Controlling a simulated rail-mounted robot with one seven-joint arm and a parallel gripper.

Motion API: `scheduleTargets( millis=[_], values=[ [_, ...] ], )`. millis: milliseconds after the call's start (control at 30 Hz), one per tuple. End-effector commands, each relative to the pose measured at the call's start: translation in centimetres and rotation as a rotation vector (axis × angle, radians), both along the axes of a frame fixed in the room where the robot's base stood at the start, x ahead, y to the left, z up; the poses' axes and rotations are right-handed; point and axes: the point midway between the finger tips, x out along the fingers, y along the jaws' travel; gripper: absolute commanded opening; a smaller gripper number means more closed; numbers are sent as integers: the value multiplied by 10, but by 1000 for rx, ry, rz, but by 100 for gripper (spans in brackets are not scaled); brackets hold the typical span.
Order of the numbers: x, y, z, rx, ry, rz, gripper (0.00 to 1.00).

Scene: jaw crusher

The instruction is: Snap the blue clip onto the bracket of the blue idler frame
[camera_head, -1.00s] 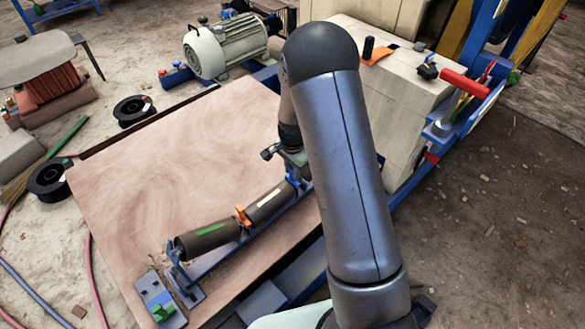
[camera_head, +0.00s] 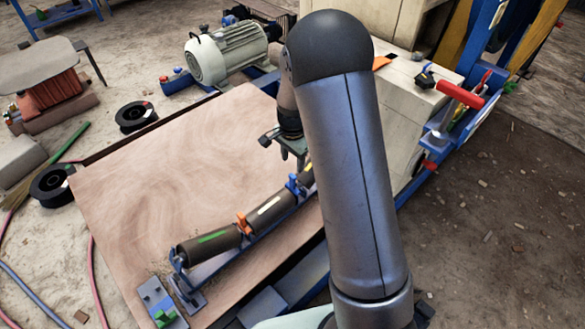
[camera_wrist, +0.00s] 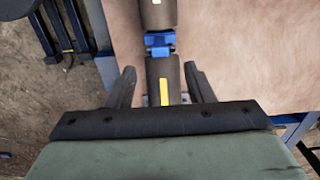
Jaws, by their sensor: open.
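The blue idler frame (camera_head: 262,238) lies along the board and carries dark rollers with green, white and yellow marks. The blue clip (camera_head: 293,184) sits upright at the gap between the white-marked and yellow-marked rollers, at the bracket there. The wrist view shows the clip (camera_wrist: 160,41) across that gap; whether it is fully snapped down cannot be told. My gripper (camera_head: 290,152) is open and empty, above and apart from the clip. In the wrist view its fingers (camera_wrist: 160,68) are spread to either side of the yellow-marked roller (camera_wrist: 163,80).
An orange clip (camera_head: 242,223) sits at the other roller gap. A blue-grey plate with a green piece (camera_head: 158,301) lies at the front corner of the wooden board (camera_head: 150,180). The board's left part is clear. A motor (camera_head: 225,57) and a pale block (camera_head: 405,125) stand behind.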

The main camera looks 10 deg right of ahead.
Motion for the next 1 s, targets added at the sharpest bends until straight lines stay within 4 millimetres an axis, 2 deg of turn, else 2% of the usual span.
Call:
scheduleTargets(
  millis=[33, 100, 300, 500, 800, 833, 933, 1000],
  values=[
    [1, 0, 18, 0, -4, 0, 48],
    [1, 0, 34, 0, -4, 1, 48],
    [0, 0, 70, 0, -2, 1, 48],
    [0, 0, 85, 0, 0, 0, 48],
    [0, 0, 86, 0, 0, 0, 48],
    [0, 0, 86, 0, 0, 0, 45],
    [0, 4, 85, 0, 1, 9, 17],
    [2, 14, 83, 0, 1, 35, 0]
  ],
)
